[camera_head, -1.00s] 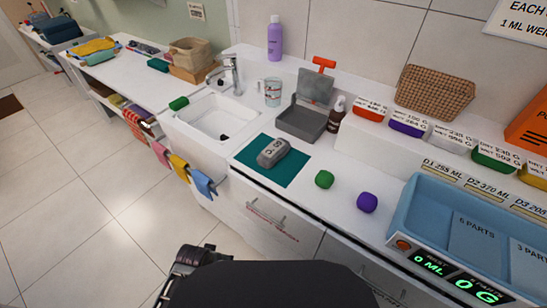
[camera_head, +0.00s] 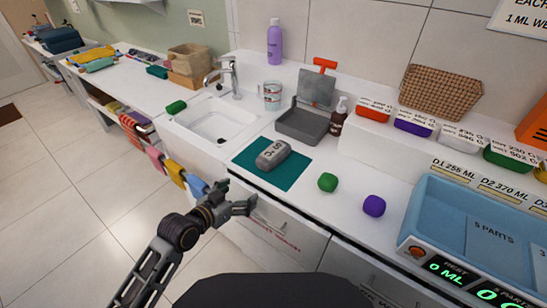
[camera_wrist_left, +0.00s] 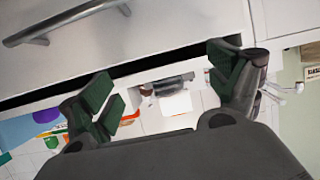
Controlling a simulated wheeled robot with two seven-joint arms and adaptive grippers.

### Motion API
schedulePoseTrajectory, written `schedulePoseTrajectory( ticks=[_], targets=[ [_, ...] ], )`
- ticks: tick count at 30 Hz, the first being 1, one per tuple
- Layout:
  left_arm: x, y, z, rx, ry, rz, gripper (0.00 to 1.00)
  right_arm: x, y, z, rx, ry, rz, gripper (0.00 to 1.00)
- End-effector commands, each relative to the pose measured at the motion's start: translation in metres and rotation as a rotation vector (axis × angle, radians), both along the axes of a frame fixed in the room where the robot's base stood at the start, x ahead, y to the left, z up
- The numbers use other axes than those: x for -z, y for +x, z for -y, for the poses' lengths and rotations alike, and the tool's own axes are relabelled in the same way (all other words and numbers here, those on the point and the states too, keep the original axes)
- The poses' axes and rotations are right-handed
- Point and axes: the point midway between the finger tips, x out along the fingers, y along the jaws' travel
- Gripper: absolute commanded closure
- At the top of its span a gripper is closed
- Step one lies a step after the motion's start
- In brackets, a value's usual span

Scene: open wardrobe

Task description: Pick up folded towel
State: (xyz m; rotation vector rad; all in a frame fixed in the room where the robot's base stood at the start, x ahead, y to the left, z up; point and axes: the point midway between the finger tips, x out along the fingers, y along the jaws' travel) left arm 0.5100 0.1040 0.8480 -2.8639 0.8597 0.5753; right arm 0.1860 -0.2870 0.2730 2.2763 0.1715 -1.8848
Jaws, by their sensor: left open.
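Which cloth is the folded towel is not clear. A yellow folded cloth (camera_head: 93,53) lies on the far left counter. Striped red cloths (camera_head: 136,122) lie on the shelf below that counter. A pink cloth (camera_head: 154,158), a yellow cloth (camera_head: 175,171) and a blue cloth (camera_head: 196,186) hang in front of the sink cabinet. My left gripper (camera_head: 238,197) is open and empty, beside the blue cloth and in front of the cabinet drawers. In the left wrist view its fingers (camera_wrist_left: 165,82) are spread apart below a drawer handle. My right gripper is not in view.
A teal mat (camera_head: 246,157) with a grey labelled block (camera_head: 273,155) lies right of the sink (camera_head: 218,119). Green (camera_head: 327,182) and purple (camera_head: 374,206) lumps sit near the counter edge. A blue scale tray (camera_head: 432,207) stands at right. Drawer handles (camera_head: 262,219) protrude.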

Motion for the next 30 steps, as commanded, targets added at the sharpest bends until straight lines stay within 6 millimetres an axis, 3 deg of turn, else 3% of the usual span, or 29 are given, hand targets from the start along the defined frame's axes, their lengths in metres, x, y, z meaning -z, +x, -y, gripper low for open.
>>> schedulePoseTrajectory(
  ticks=[6,10,30],
  targets=[
    [-0.036,0.019,0.009,0.037,-0.084,0.146,0.1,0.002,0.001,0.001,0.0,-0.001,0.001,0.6],
    [-0.048,0.025,0.011,0.045,-0.112,0.193,0.1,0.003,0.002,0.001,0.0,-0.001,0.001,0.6],
    [-0.051,0.033,0.016,0.045,-0.126,0.208,0.1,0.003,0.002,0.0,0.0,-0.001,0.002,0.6]
  ],
)
